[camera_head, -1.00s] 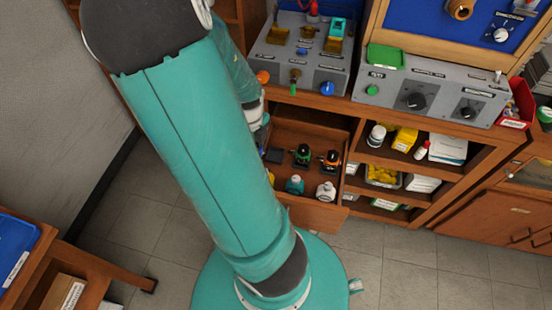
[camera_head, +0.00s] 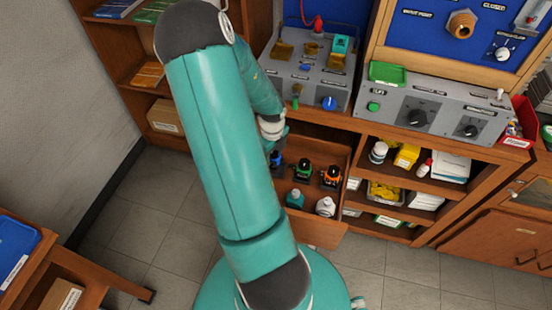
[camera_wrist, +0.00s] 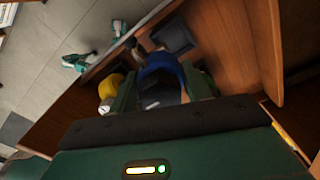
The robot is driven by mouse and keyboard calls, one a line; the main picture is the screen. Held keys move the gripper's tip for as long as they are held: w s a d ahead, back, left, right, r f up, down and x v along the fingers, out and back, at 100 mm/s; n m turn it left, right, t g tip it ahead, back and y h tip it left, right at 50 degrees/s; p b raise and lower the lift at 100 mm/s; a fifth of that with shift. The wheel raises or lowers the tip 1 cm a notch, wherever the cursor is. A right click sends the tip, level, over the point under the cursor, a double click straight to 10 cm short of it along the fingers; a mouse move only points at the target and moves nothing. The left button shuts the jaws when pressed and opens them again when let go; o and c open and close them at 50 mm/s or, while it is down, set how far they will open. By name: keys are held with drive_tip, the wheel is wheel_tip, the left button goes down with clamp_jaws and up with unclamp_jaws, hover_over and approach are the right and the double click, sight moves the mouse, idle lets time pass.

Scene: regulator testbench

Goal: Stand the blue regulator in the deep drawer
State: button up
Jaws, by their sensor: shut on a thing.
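The blue regulator (camera_wrist: 164,78) sits between the fingers of my gripper (camera_wrist: 163,82) in the wrist view, and the gripper is shut on it. In the head view a small blue part of it (camera_head: 276,159) shows below my wrist, at the left back of the open deep drawer (camera_head: 312,231). The drawer's wooden wall (camera_wrist: 238,50) also shows in the wrist view. The regulator's lower end is hidden, so I cannot tell whether it touches the drawer floor. A green-topped regulator (camera_head: 303,169) and an orange one (camera_head: 331,176) stand to its right in the drawer.
A teal bottle (camera_head: 295,198) and a white bottle (camera_head: 326,206) stand at the drawer's front. A dark square patch (camera_wrist: 173,38) lies on the drawer floor. Shelves with a yellow container (camera_head: 406,156) are on the right. The grey bench unit (camera_head: 310,85) is above the drawer.

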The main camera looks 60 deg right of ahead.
drive_tip(key=d+f, duration=0.2)
drive_tip(key=f, duration=0.1)
drive_tip(key=shift+w+d, duration=0.1)
drive_tip(key=shift+d, duration=0.25)
drive_tip(key=shift+f, duration=1.6)
drive_tip(key=shift+f, duration=0.1)
drive_tip(key=o, duration=1.4)
drive_tip(key=shift+c, duration=0.2)
wheel_tip(320, 180, up, 12)
